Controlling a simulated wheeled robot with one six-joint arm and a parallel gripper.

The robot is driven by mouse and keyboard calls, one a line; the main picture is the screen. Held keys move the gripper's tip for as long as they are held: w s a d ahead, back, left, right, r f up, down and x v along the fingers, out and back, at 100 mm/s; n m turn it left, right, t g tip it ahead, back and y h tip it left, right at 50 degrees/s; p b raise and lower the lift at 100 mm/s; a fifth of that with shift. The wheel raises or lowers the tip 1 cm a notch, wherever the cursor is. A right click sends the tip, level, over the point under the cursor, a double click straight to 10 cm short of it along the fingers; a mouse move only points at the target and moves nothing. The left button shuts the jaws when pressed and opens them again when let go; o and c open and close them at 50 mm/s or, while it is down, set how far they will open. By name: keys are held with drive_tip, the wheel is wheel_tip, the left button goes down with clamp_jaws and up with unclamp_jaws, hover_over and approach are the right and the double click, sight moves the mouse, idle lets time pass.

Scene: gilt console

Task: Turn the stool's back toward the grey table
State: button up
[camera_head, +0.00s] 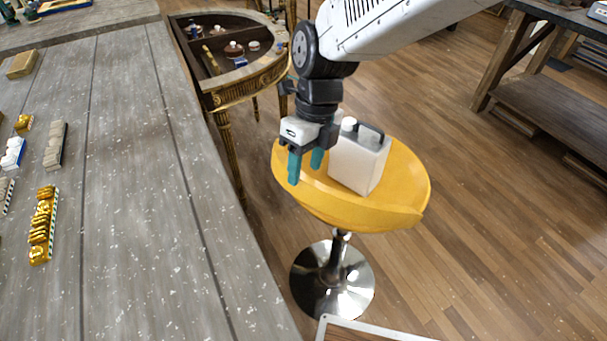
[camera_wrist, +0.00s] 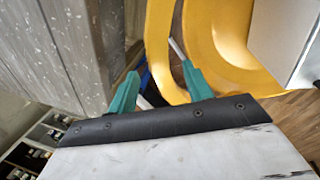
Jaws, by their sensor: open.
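The stool (camera_head: 403,178) has a yellow seat on a chrome post and round base, just right of the grey table (camera_head: 150,180). Its curved yellow rim runs along the near side in the head view. In the wrist view the stool (camera_wrist: 221,30) shows a yellow band with a gap beside the seat. My gripper (camera_head: 305,174) is open, pointing down at the stool's left edge. In the wrist view the fingers (camera_wrist: 160,69) lie on either side of the yellow band, with nothing clearly gripped. The grey table (camera_wrist: 55,45) is at left there. Contact cannot be told.
A white jug (camera_head: 358,160) stands on the seat, close right of my gripper. A gilt console (camera_head: 243,94) holding small items is behind. A dark wooden bench (camera_head: 550,105) stands at far right. A framed board (camera_head: 365,331) is at the front. Wooden floor is open on the right.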

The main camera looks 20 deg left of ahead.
drive_tip(key=r, duration=0.4)
drive_tip(key=shift+w+d, duration=0.2)
drive_tip(key=shift+w, duration=0.15)
drive_tip(key=d+n, duration=0.1)
drive_tip(key=n, duration=0.2)
drive_tip(key=s+d+n, duration=0.1)
drive_tip(key=d+n, duration=0.1)
drive_tip(key=n, duration=0.2)
drive_tip(key=s+d+n+h, duration=0.1)
drive_tip(key=d+n, duration=0.1)
drive_tip(key=n, duration=0.2)
drive_tip(key=shift+s+f, duration=0.1)
drive_tip(key=shift+s, duration=0.1)
drive_tip(key=s+d+r+n+t, duration=0.1)
drive_tip(key=s+d+r+n, duration=0.1)
drive_tip(key=d, duration=0.8)
drive_tip(key=s+d+r+n+t, duration=0.1)
drive_tip(key=s+d+r+n, duration=0.2)
drive_tip(key=d, duration=0.8)
drive_tip(key=s+d+r+n+t, duration=0.1)
drive_tip(key=s+d+r+n, duration=0.2)
drive_tip(key=s+d+n, duration=0.3)
drive_tip(key=d+n, duration=0.1)
drive_tip(key=d, duration=0.4)
drive_tip(key=shift+r, duration=0.15)
